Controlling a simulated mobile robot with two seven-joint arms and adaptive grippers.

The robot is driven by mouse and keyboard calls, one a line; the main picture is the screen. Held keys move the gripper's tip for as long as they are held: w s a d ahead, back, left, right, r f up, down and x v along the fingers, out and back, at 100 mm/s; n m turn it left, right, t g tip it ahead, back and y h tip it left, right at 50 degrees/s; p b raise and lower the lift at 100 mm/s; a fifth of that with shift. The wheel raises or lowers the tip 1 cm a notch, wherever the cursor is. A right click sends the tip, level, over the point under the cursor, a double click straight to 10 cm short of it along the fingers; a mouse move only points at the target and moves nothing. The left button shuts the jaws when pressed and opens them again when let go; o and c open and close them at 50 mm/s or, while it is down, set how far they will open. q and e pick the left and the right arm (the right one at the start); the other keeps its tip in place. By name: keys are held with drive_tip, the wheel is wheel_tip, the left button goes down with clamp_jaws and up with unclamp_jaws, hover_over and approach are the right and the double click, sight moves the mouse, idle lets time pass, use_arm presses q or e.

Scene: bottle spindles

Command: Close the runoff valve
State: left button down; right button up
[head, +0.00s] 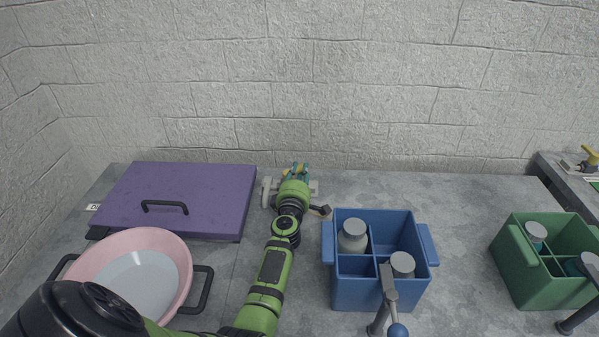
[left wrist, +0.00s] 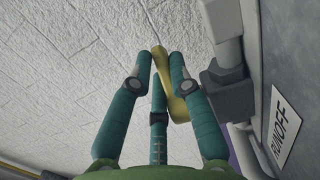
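The runoff valve has a yellow handle (left wrist: 178,104), which shows in the left wrist view between my gripper's teal fingers. My left gripper (left wrist: 160,56) is closed around this handle, with its fingertips on either side of the handle's far end. A white label reading RUNOFF (left wrist: 285,127) is on the grey surface to the right. In the head view my left gripper (head: 298,172) is at the back of the counter near the wall, and it hides most of the valve. My right gripper is not in view.
A purple lid (head: 200,190) and a pink basin (head: 178,258) are left of my arm. The counter (head: 460,215) between the crates is clear.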

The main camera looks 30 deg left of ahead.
use_arm(q)
drive_tip(key=n+y, duration=0.1)
drive_tip(key=n+g+y+b, duration=0.1)
drive_tip(key=shift+w+a+f+y, duration=0.1)
drive_tip(key=shift+w+a+y, duration=0.1)
drive_tip(key=shift+y, duration=0.1)
drive_tip(key=shift+a+n+g+y+b, duration=0.1)
drive_tip(key=shift+n+g+y+b, duration=0.35)
drive_tip(key=shift+g+y, duration=0.3)
drive_tip(key=c, duration=1.4)
unclamp_jaws()
